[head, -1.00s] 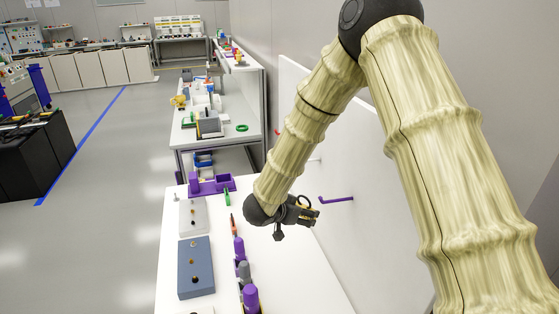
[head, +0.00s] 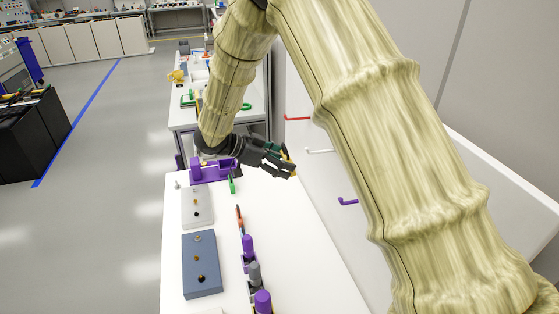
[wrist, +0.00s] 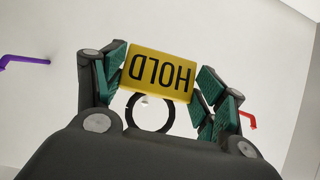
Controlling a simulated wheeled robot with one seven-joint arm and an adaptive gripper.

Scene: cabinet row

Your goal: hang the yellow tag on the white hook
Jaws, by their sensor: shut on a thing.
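My gripper (head: 288,168) is shut on the yellow tag (wrist: 160,73), one green-padded finger at each side. The tag reads HOLD, upside down in the wrist view, and has a black ring (wrist: 131,113) at its lower edge there. In the head view only a bit of yellow shows at the fingertips. The white hook (head: 319,151) sticks out from the white panel, to the right of my gripper and apart from it in the picture. A small pale tip (wrist: 146,101) shows inside the ring's outline, seemingly the white hook; I cannot tell whether it passes through.
A red hook (head: 297,118) is farther along the panel and a purple hook (head: 347,201) nearer. The white table (head: 300,270) holds a purple holder (head: 212,172), a blue-grey box (head: 201,265) and several purple and grey items. The space in front of the panel is clear.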

